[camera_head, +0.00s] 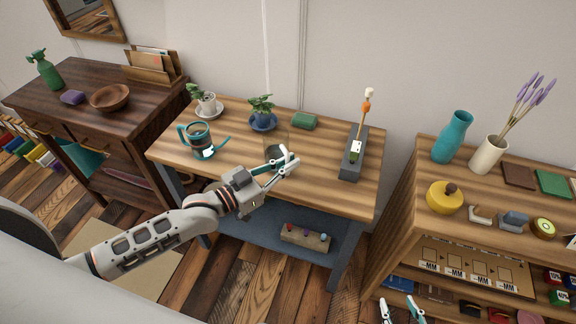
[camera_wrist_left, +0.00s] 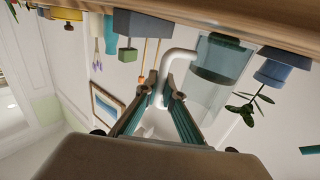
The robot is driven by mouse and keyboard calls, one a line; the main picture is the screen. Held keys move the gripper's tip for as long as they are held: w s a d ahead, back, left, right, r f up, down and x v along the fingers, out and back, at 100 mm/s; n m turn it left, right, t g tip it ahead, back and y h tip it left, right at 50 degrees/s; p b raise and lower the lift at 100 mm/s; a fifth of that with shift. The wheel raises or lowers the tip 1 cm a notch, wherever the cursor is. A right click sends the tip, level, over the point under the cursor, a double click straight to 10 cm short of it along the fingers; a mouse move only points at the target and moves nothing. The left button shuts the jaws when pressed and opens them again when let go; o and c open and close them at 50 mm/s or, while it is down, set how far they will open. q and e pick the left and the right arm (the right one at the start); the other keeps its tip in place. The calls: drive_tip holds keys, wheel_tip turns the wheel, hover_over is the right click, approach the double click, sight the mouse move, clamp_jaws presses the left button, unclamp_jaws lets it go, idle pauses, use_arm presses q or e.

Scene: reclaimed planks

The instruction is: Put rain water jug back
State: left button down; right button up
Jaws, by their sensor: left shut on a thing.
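The rain water jug (camera_wrist_left: 222,62) is clear, with blue-green water in its lower part and a white handle (camera_wrist_left: 180,55). The wrist view is upside down. My left gripper (camera_wrist_left: 166,92) is shut on the handle. In the head view the jug (camera_head: 275,145) is a faint clear shape at the middle of the plank table (camera_head: 225,112), partly hidden by my left gripper (camera_head: 285,164). It looks upright; I cannot tell whether its base touches the table. My right gripper (camera_head: 401,312) is at the bottom edge, its fingers apart and empty.
On the table are a teal watering can (camera_head: 203,153) to the left, potted plants (camera_head: 262,120), a green block (camera_head: 304,121), and a dark stand (camera_head: 352,165) to the right. A shelf (camera_head: 410,205) stands further right and a dark dresser (camera_head: 150,92) left.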

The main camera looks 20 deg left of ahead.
use_arm(q)
drive_tip(key=shift+f, duration=0.2)
drive_tip(key=shift+f, duration=0.1)
drive_tip(key=c, duration=2.6)
unclamp_jaws()
drive_tip(key=shift+f, duration=0.2)
drive_tip(key=o, duration=0.4)
drive_tip(key=shift+r, duration=0.1)
